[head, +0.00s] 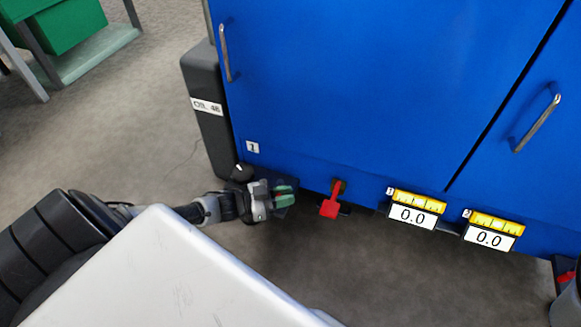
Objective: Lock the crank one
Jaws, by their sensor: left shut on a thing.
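My left gripper (272,199) reaches in from the left to the lower front edge of the blue cabinet (350,80). It is shut on a small green handle (284,197), largely hidden by the fingers; I cannot tell if this is the crank. A red lever (330,203) hangs from a dark pivot under the same edge, to the right of the gripper and apart from it. A dark round knob (241,172) with a white mark shows just above and left of the gripper.
Two yellow gauges, left (415,207) and right (490,231), read 0.0 along the cabinet's lower edge. A dark grey box (208,110) stands at the cabinet's left side. Floor is clear below the gauges.

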